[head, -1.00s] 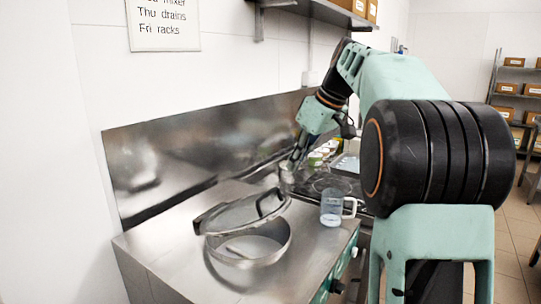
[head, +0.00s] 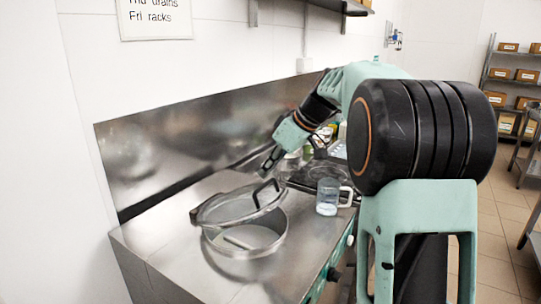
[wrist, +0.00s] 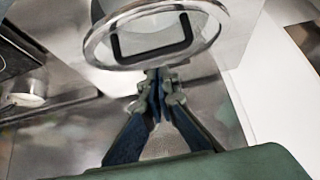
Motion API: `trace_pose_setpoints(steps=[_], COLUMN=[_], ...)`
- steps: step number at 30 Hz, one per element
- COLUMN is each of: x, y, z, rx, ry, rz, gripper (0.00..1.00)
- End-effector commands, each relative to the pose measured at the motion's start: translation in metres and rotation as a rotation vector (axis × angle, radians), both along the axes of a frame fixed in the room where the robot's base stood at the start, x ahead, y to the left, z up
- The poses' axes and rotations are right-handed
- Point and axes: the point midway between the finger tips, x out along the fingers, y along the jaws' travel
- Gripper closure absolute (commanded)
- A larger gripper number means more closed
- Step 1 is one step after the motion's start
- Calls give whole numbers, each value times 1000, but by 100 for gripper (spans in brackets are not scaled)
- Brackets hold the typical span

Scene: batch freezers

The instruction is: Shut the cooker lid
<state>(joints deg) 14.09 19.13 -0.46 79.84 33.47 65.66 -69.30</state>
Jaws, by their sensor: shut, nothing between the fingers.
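The cooker (head: 245,249) is a round steel vessel set in the steel counter, with pale contents and a light bar-like piece inside. Its lid (head: 226,207) is tilted open, raised over the far left side of the rim, and has a dark looped handle (head: 266,193). In the wrist view the lid (wrist: 97,50) and its handle (wrist: 152,40) show just beyond the fingertips. My gripper (head: 268,168) is shut and empty, just above and behind the handle; it also shows in the wrist view (wrist: 158,78). I cannot tell whether it touches the lid.
A clear measuring jug (head: 327,198) stands right of the cooker, near the counter's front edge. A dark hob (head: 318,174) and several jars lie behind it. A steel splashback (head: 190,145) runs along the wall. The counter's left part is clear.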

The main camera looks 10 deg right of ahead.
Motion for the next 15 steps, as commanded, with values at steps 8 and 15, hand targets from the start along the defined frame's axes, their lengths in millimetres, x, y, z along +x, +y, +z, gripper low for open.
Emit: trace_pose_setpoints(steps=[8,15], x=[-2,-2], y=[-2,-3], z=[-16,-16], rx=[0,-1], ry=[1,-1], rz=[-1,-1], gripper=[100,100])
